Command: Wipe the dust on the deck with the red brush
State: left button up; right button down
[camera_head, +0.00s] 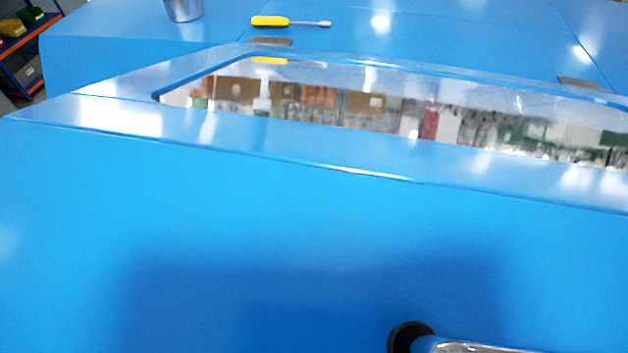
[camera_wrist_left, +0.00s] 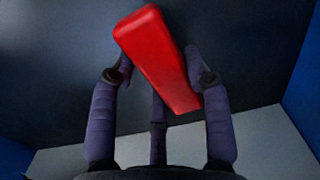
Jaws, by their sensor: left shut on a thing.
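The red brush (camera_wrist_left: 152,40) shows in the left wrist view as a long red block, tilted across the upper middle. My left gripper (camera_wrist_left: 160,75) is shut on it, with dark padded fingers on both sides. The brush's bristles cannot be made out. Neither the brush nor my left gripper shows in the head view. A blue upper surface (camera_head: 440,28) lies at the back of the head view; I cannot tell whether it is the deck. No dust can be made out. My right gripper is not in view.
A yellow-handled screwdriver (camera_head: 290,22) and a metal cup (camera_head: 184,9) are on the blue surface at the back. A reflective window panel (camera_head: 380,105) is set in the blue body in front. A shelf with coloured bins (camera_head: 25,45) stands at the far left.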

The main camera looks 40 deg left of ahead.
pick_arm(q)
jog(key=shift+a+r+p, duration=0.1)
jog(key=shift+r+p, duration=0.25)
jog(key=shift+r, duration=0.55)
jog(key=shift+r+p, duration=0.35)
jog(key=shift+r, duration=0.55)
jog(key=shift+f, duration=0.1)
